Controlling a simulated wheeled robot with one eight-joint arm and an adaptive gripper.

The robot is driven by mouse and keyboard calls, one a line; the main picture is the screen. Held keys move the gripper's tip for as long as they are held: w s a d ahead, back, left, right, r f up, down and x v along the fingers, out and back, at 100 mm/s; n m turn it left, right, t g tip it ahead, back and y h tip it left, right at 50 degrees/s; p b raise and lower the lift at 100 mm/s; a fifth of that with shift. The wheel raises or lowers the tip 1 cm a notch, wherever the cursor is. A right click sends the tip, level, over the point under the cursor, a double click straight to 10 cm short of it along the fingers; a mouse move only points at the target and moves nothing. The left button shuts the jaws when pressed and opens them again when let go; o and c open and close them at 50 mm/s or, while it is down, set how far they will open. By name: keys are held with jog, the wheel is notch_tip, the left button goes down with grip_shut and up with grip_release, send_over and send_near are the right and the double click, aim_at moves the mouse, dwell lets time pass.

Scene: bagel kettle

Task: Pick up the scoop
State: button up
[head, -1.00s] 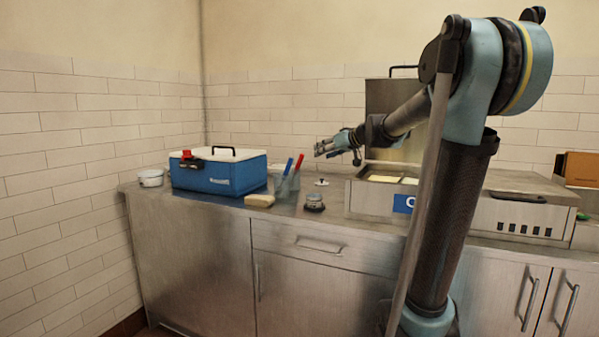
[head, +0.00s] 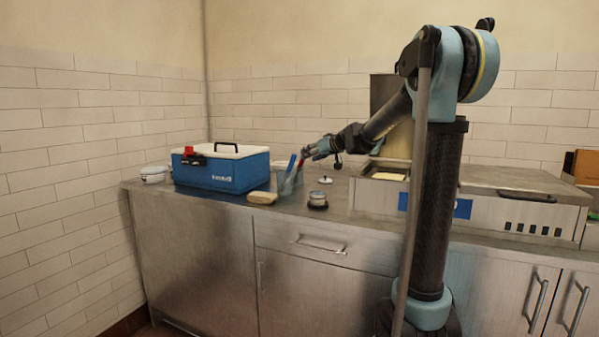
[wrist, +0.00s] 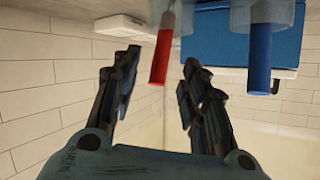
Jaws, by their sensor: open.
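A clear holder (head: 288,184) on the counter holds a blue handle (head: 291,163) and a red handle (head: 300,164). I cannot tell which belongs to the scoop; the lower ends are hard to make out. My gripper (head: 307,152) is right by the handle tops in the head view. In the wrist view, where the scene appears upside down, the gripper (wrist: 158,68) is open. The red handle (wrist: 161,58) shows between its two fingers, with no clear contact. The blue handle (wrist: 259,65) is outside the right finger.
A blue cooler (head: 221,176) stands left of the holder, with a white pot (head: 154,175) beyond it. A yellowish block (head: 262,198) and a small round tin (head: 318,199) lie in front. A white lid (head: 326,180) is to the right. A steel appliance (head: 520,210) fills the right side.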

jog(key=shift+f+x, duration=0.2)
jog(key=shift+x, duration=2.85)
jog(key=shift+s, duration=0.1)
jog(key=shift+c, duration=0.2)
grip_shut()
